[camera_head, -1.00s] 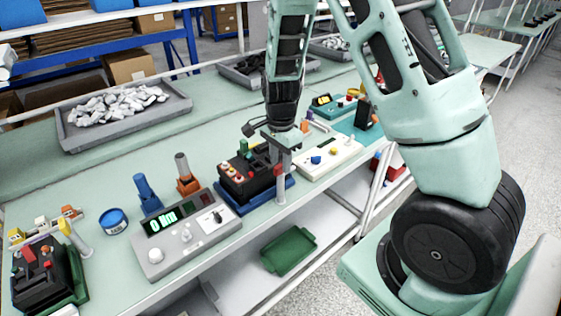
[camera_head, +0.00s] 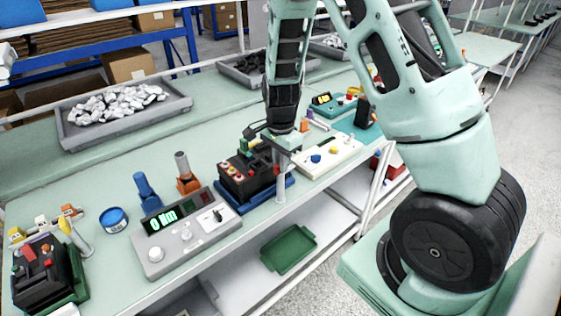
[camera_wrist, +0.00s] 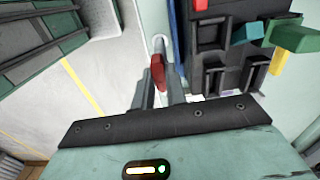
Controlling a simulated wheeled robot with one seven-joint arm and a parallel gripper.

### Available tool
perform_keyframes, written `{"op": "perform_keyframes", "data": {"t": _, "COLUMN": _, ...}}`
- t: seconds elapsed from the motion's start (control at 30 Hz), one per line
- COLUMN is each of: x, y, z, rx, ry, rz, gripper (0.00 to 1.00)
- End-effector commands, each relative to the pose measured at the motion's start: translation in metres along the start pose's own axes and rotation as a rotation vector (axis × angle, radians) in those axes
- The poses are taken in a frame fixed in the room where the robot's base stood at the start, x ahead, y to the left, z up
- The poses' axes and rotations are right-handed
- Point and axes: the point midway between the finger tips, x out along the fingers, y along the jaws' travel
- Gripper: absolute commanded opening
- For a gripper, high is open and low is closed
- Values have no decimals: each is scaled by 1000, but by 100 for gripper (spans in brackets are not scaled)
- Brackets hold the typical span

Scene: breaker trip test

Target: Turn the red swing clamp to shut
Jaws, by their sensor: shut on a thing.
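The red swing clamp (camera_wrist: 157,73) is in the wrist view, between the two fingers of my gripper (camera_wrist: 160,92), which is shut on it. Its pale post (camera_wrist: 160,42) rises just beyond the fingers. In the head view my gripper (camera_head: 284,143) is at the top of this grey post (camera_head: 281,186), at the front edge of a black breaker block (camera_head: 247,180) on a blue base. The block (camera_wrist: 220,60) lies close to the right of the clamp in the wrist view, with red, teal, green and yellow parts.
A grey meter box (camera_head: 185,240) with a green display stands left of the block. A cream panel (camera_head: 328,158) with knobs is to the right. Another black block (camera_head: 45,275) with a yellow clamp is at far left. A green tray (camera_head: 289,250) lies on the lower shelf.

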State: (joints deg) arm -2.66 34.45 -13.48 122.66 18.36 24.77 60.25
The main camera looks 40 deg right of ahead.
Motion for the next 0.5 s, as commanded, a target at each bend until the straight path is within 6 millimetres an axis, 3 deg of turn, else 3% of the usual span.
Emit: {"op": "perform_keyframes", "data": {"t": 0.5, "x": 0, "y": 0, "z": -1, "rx": -396, "ry": 0, "rz": -2, "gripper": 0}}
